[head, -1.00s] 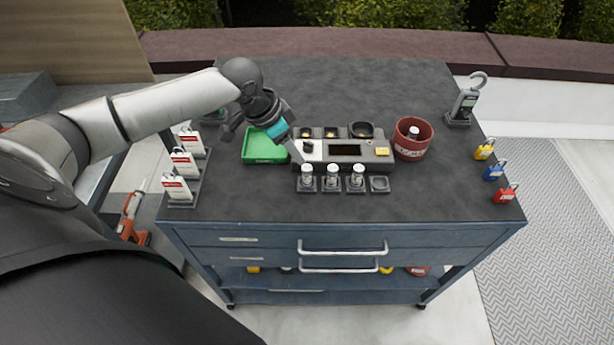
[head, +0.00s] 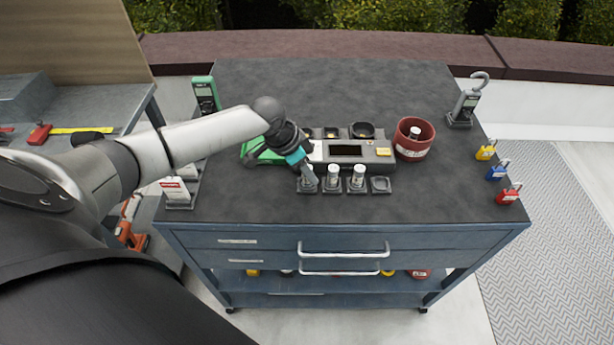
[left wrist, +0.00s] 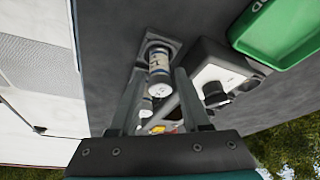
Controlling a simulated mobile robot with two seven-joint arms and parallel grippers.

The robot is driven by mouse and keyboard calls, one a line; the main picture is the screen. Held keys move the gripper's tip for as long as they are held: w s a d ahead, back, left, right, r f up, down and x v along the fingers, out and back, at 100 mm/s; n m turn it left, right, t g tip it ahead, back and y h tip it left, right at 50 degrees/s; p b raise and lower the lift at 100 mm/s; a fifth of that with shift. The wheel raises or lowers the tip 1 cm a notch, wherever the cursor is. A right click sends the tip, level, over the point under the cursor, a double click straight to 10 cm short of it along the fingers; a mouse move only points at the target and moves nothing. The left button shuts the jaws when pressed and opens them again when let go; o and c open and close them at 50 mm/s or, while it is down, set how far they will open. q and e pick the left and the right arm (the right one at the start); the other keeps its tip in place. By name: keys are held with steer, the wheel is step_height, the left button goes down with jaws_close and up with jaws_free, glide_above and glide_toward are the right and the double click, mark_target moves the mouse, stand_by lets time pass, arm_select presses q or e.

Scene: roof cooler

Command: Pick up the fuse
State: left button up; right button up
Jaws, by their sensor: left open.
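Three white-capped fuses stand in a row of small dark holders at the front of the cart top. The left fuse is partly hidden by my left gripper (head: 306,174) in the head view; the middle fuse (head: 333,175) and right fuse (head: 358,177) show clearly. The fourth holder (head: 380,184) is empty. In the left wrist view, the left fuse (left wrist: 159,68) stands between the fingers of my open left gripper (left wrist: 160,80). Whether the fingers touch it I cannot tell. Another fuse (left wrist: 145,103) shows beyond it. My right gripper is not in view.
The grey tester (head: 345,152) stands right behind the fuses, with a red cup (head: 414,150) beside it. A green tray (head: 252,150) lies to the left, partly hidden by my arm. Coloured padlocks (head: 496,171) line the right edge. The back of the top is clear.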

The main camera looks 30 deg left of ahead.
arm_select(q)
jaws_close()
steer(key=shift+r, duration=0.1)
stand_by(0.4)
